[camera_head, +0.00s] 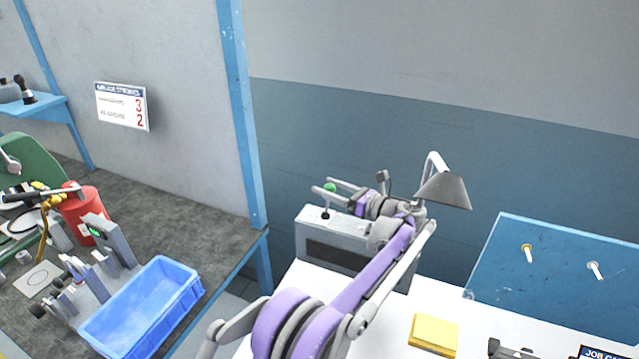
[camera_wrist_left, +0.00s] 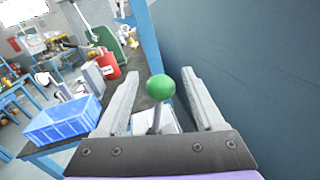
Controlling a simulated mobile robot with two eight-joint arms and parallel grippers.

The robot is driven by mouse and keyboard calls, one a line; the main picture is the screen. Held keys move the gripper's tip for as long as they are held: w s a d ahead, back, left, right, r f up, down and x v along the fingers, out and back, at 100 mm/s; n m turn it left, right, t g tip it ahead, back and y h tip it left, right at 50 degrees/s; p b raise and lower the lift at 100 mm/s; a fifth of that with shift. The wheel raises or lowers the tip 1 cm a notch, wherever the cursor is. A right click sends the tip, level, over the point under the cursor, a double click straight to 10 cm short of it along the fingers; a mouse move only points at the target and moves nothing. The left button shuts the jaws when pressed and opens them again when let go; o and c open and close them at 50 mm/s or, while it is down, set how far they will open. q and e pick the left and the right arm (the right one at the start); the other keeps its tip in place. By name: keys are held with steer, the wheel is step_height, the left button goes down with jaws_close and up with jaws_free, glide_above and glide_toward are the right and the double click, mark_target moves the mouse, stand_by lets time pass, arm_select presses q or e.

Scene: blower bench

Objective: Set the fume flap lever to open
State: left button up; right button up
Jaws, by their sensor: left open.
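The fume flap lever has a green ball knob (camera_head: 329,188) on a thin stalk. It rises from the top of a grey box (camera_head: 318,229) at the back of the white bench, and the stalk looks nearly upright. My left gripper (camera_head: 334,187) reaches over the box from the front right, open. In the left wrist view the green knob (camera_wrist_left: 160,87) lies between the two spread fingers (camera_wrist_left: 159,78), with a gap visible on each side. My arm hides part of the box. No open or shut marking is readable. My right gripper is not in view.
A grey desk lamp (camera_head: 443,189) stands right of my left arm. A blue pegboard panel (camera_head: 560,265) is at the right. A yellow block (camera_head: 433,332) lies on the white bench. A blue tray (camera_head: 143,305) and red canister (camera_head: 83,212) are on the left bench. A blue post (camera_head: 240,110) stands behind.

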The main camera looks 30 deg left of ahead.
arm_select(q)
steer(key=shift+w+a, duration=0.15)
steer(key=shift+a, duration=0.65)
steer(key=shift+w+a, duration=0.1)
steer(key=shift+a, duration=0.7)
steer(key=shift+c, duration=0.2)
jaws_close()
